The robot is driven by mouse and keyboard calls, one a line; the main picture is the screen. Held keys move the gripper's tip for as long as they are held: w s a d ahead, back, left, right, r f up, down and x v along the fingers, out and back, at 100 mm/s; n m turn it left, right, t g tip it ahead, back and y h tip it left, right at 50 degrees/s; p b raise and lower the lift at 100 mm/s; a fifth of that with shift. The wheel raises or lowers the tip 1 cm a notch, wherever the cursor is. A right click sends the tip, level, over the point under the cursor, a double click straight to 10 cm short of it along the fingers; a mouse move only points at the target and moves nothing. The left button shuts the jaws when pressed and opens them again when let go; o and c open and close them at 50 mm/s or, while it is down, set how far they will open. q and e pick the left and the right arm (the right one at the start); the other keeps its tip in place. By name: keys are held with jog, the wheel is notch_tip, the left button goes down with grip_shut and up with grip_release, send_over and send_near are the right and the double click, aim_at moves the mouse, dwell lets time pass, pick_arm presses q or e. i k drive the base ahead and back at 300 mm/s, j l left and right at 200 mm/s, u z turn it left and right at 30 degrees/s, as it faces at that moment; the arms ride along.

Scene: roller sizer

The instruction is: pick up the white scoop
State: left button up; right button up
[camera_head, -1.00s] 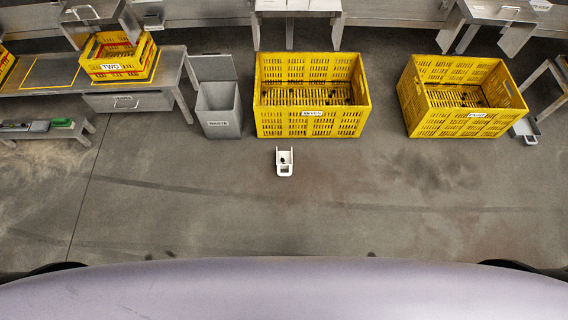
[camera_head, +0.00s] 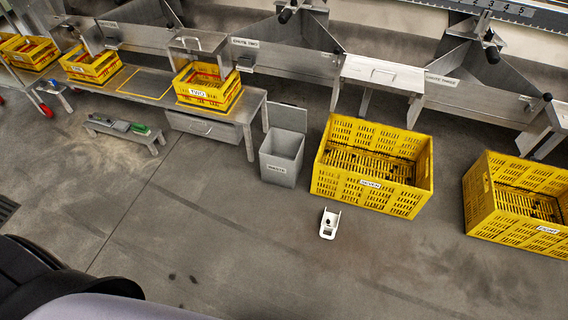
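The white scoop (camera_head: 329,224) lies on the grey floor in the head view, right of centre, in front of the middle yellow crate. It is apart from the crate, and a small dark spot shows inside it. Neither of my grippers shows in this view. Only part of my own body shows at the lower left and bottom edge.
A large yellow crate (camera_head: 326,187) stands behind the scoop, another yellow crate (camera_head: 478,221) to the right. A grey waste bin (camera_head: 279,168) stands left of them. A metal bench (camera_head: 150,92) with smaller yellow crates runs along the back left. The floor in front is clear.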

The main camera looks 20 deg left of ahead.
aim_at(335, 218)
jog(key=i+j+z, duration=0.15)
jog(key=z, duration=0.2)
jog(key=i+j+z, duration=0.15)
jog(key=j+z, duration=0.2)
jog(key=i+j+z, duration=0.1)
jog(key=j+z, duration=0.25)
